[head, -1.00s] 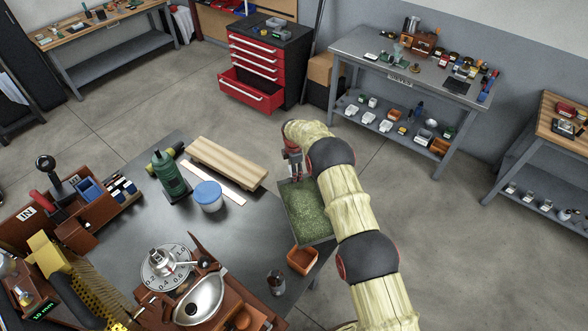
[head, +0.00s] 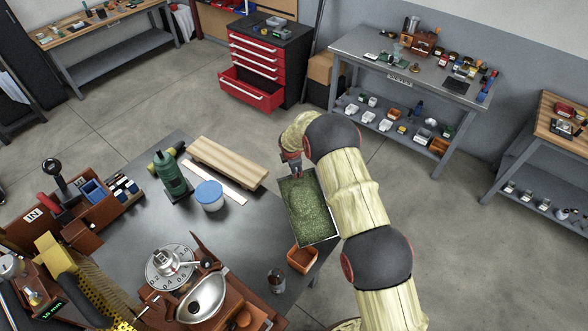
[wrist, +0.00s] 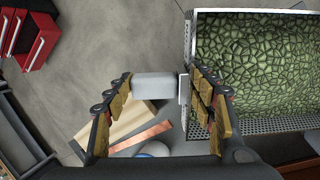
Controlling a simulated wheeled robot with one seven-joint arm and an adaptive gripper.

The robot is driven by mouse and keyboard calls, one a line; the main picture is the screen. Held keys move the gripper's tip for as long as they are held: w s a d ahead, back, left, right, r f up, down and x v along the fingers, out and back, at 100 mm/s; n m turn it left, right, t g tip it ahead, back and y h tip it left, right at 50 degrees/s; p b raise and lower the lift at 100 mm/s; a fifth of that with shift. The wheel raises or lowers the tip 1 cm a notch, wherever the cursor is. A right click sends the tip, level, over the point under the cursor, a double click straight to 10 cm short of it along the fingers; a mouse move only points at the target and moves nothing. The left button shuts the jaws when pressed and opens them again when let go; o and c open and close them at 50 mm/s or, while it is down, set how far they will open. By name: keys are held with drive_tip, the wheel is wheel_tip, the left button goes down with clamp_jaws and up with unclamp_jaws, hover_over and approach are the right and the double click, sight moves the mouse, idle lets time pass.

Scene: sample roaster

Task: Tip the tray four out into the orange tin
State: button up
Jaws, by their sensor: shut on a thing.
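A tray of green beans (head: 308,207) hangs from my gripper (head: 291,165) beside the right edge of the grey table. In the wrist view the tray's perforated metal rim (wrist: 250,127) shows at the right, with the beans (wrist: 255,60) inside it. My gripper (wrist: 158,88) is shut on a pale block-like handle (wrist: 153,86) at the tray's end. A square orange tin (head: 302,259) stands on the table's right edge, just below the tray in the head view. I cannot read a number on the tray.
The grey table (head: 245,235) holds a wooden board (head: 225,162), a green bottle (head: 171,175), a blue-lidded tub (head: 210,194), a dark can (head: 276,280) and a metal scoop-shaped pan (head: 203,298). Open floor lies right of the table. A red drawer cabinet (head: 258,70) stands behind.

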drive_tip(key=shift+s+a+r+b, duration=0.15)
drive_tip(key=shift+s+r+b, duration=0.05)
drive_tip(key=shift+r+b, duration=0.3)
drive_tip(key=r+b, duration=0.1)
drive_tip(key=b, duration=0.1)
drive_tip(key=shift+s+t+b, duration=0.25)
drive_tip(key=shift+t+b, duration=0.05)
drive_tip(key=shift+t, duration=0.1)
drive_tip(key=shift+s+r+b, duration=0.1)
drive_tip(key=shift+s+b, duration=0.05)
drive_tip(key=shift+b, duration=0.4)
drive_tip(key=shift+s+r+b, duration=0.15)
drive_tip(key=shift+s+b, duration=0.05)
drive_tip(key=shift+b, duration=0.3)
drive_tip(key=shift+s+r+t+b, duration=0.2)
drive_tip(key=shift+r+t+b, duration=0.1)
drive_tip(key=shift+b, duration=0.45)
drive_tip(key=shift+t, duration=0.9)
drive_tip(key=b+v, duration=0.4)
drive_tip(key=b, duration=0.8)
drive_tip(key=shift+s+a+r, duration=0.1)
drive_tip(key=shift+s+r, duration=0.1)
drive_tip(key=shift+s, duration=0.05)
